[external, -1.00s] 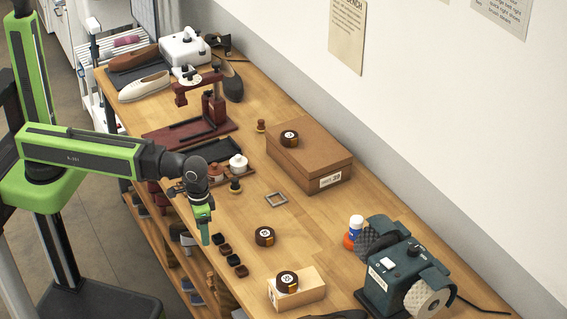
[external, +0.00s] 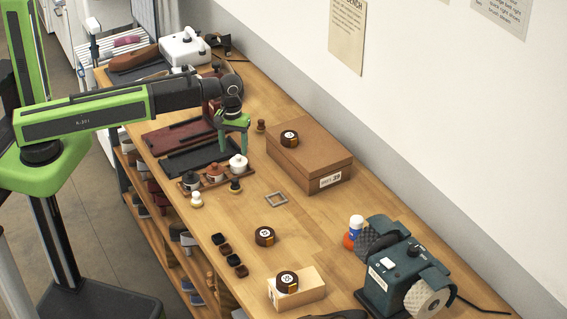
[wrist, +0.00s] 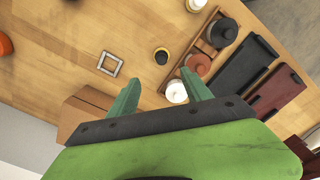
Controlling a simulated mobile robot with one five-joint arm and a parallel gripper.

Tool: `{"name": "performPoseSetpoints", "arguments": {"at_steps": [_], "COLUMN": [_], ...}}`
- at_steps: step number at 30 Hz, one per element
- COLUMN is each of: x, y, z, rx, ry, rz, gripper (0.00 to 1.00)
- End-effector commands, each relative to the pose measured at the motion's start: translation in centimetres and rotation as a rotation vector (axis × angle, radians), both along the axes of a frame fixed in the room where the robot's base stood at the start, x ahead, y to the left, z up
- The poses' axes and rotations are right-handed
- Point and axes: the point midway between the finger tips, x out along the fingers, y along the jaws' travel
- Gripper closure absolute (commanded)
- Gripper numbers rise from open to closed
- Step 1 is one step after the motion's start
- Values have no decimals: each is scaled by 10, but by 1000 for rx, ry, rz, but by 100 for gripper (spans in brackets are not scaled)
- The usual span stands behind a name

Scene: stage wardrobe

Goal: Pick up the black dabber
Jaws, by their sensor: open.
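The black dabber (external: 235,186) is a small black knob with a yellow part, standing on the bench just in front of the wooden jar tray. In the wrist view the black dabber (wrist: 161,57) shows beyond the fingertips, centred between them and clear of both. My gripper (external: 232,148) is open and empty, held in the air above the bench between the jar tray and the brown box. Both fingers of my gripper (wrist: 162,82) show in the wrist view.
The jar tray (external: 215,180) holds a dark, an orange and a white jar close beside the dabber. A white dabber (external: 196,200), a square frame (external: 276,199) and a brown box (external: 312,158) stand around it. A brown dabber (external: 261,125) stands behind. Bare wood lies in front.

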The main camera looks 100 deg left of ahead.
Motion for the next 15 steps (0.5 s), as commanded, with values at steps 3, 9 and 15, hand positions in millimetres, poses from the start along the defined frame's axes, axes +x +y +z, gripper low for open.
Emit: {"name": "performPoseSetpoints", "arguments": {"at_steps": [3, 9, 15], "x": [0, 0, 0], "y": [0, 0, 0], "z": [-37, -80, -105], "rx": [0, 0, 0], "ry": [0, 0, 0], "rz": [-1, -1, -2], "gripper": [42, 42, 42]}}
